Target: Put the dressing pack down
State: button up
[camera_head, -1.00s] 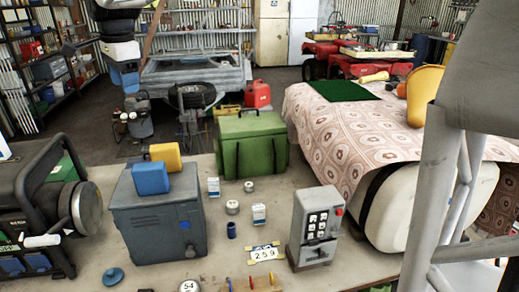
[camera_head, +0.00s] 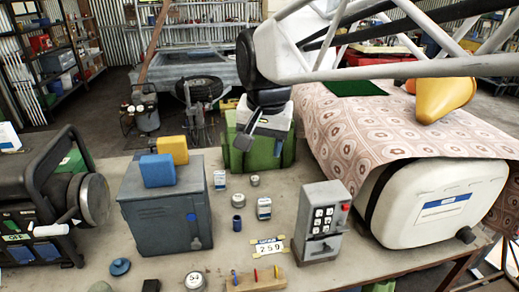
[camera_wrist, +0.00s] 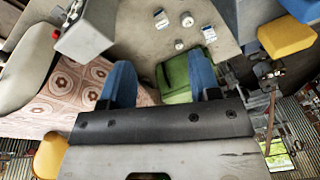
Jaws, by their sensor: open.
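My gripper (camera_wrist: 161,62) is open, its two blue fingers wide apart with nothing held between them. In the head view my gripper (camera_head: 262,137) is over the green case (camera_head: 265,157) and hides part of its top. The green case also shows between the fingers in the wrist view (camera_wrist: 177,78). Two small white-and-blue packs, one (camera_head: 220,180) farther back and one (camera_head: 264,209) nearer, stand on the bench. They also show in the wrist view, one (camera_wrist: 161,19) at left and one (camera_wrist: 209,33) at right. I cannot tell which thing is the dressing pack.
Tins stand near the packs. A generator (camera_head: 45,205) stands left. Bare bench shows between them.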

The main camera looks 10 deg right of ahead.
jog(key=s+d+f+n, duration=0.2)
jog(key=s+d+f, duration=0.2)
jog(key=s, duration=0.3)
jog(key=s+d+f+n, duration=0.2)
jog(key=s+d+f, duration=0.2)
jog(key=s+f, duration=0.2)
jog(key=shift+s+f+h, duration=0.3)
jog(key=shift+s, duration=0.3)
